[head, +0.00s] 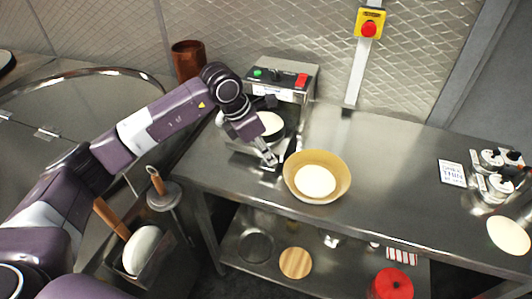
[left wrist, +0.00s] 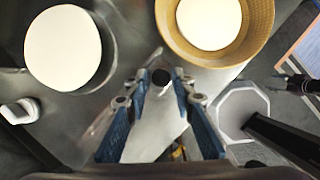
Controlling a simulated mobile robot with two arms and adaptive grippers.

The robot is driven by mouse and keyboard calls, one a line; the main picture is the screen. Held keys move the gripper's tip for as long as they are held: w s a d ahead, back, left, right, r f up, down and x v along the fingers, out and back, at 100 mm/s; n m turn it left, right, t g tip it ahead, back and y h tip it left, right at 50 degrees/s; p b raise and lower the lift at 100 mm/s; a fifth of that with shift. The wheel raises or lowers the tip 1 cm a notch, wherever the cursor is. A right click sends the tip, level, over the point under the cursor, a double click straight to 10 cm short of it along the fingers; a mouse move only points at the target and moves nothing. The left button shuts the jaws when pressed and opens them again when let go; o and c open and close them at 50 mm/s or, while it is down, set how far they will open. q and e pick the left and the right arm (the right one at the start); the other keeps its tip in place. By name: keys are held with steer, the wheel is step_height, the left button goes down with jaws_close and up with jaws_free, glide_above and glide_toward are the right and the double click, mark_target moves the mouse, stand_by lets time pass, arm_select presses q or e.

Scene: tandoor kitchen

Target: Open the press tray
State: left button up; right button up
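The press (head: 283,80) stands at the back of the steel counter, with a grey control box carrying green, black and red buttons. Its tray (head: 240,144) is low in front of the box and bears a round white dough disc (head: 270,125); my left arm hides part of it. In the left wrist view the disc (left wrist: 62,47) lies at upper left on the dark round plate. My left gripper (head: 268,160) is at the tray's front.
A tan bowl (head: 342,176) with a white dough disc stands close right of my left gripper. A wooden-handled tool (head: 165,192) and a bin (head: 153,265) are at the counter's left. The counter's middle right is clear. A lower shelf holds a wooden disc (head: 296,262) and a red pot (head: 392,284).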

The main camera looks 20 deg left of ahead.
arm_select(q)
steer(key=shift+o, duration=1.1)
steer(key=shift+s, duration=0.1)
steer(key=v, duration=1.2)
steer(key=shift+d, duration=0.1)
